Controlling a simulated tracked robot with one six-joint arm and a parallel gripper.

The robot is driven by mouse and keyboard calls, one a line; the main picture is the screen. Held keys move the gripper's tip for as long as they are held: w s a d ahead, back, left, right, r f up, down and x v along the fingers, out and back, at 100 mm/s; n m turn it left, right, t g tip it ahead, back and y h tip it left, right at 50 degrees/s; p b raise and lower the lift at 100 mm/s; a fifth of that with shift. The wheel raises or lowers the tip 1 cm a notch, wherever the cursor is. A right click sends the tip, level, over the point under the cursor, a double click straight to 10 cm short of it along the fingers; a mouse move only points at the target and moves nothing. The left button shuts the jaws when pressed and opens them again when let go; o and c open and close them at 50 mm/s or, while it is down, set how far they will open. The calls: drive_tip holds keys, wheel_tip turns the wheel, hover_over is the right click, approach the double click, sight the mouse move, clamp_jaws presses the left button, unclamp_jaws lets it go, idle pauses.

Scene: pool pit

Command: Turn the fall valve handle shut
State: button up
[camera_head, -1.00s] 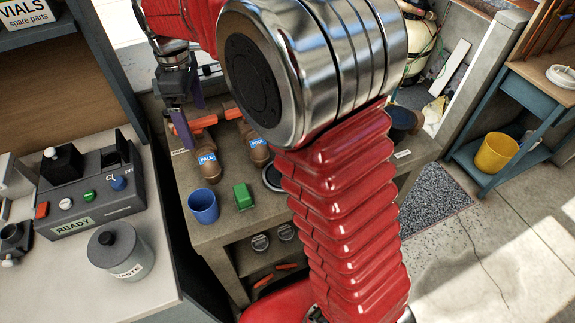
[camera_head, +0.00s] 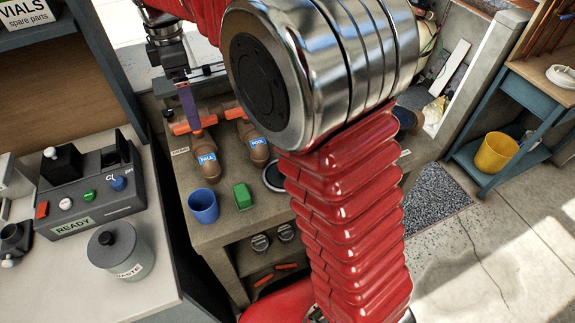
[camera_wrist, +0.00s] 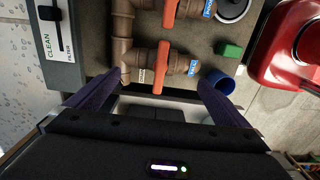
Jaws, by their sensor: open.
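The fall valve (camera_head: 207,160) is a brown pipe valve with a blue label and an orange bar handle (camera_head: 195,123) lying crosswise to the pipe. In the wrist view this handle (camera_wrist: 161,68) lies ahead, roughly between my jaw lines, with its near end close to fingertip level. My gripper (camera_wrist: 140,93) is open and empty, its purple fingers spread wide. In the head view my gripper (camera_head: 191,122) hangs down over the handle, one finger in line with it; whether it touches cannot be told.
A second valve with a blue label (camera_head: 257,142) and orange handle (camera_wrist: 170,10) sits alongside. A blue cup (camera_head: 203,206) and a green block (camera_head: 243,196) stand on the bench (camera_head: 228,232) in front. A tester (camera_head: 90,190) and grey pot (camera_head: 120,250) occupy the left counter.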

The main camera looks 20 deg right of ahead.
wheel_tip(320, 180, up, 8)
drive_tip(key=r, duration=0.1)
wheel_tip(320, 180, down, 7)
drive_tip(key=s+d+m+t, duration=0.1)
drive_tip(key=s+d+m, duration=0.15)
drive_tip(key=m, duration=0.65)
drive_tip(key=s+d+f+m+t, duration=0.2)
drive_tip(key=s+d+m, duration=0.2)
drive_tip(key=s, duration=0.7)
drive_tip(key=s+d+f+m+t, duration=0.2)
drive_tip(key=s+d+m, duration=0.3)
drive_tip(key=s, duration=0.7)
drive_tip(key=shift+d+t, duration=0.3)
drive_tip(key=shift+d, duration=0.55)
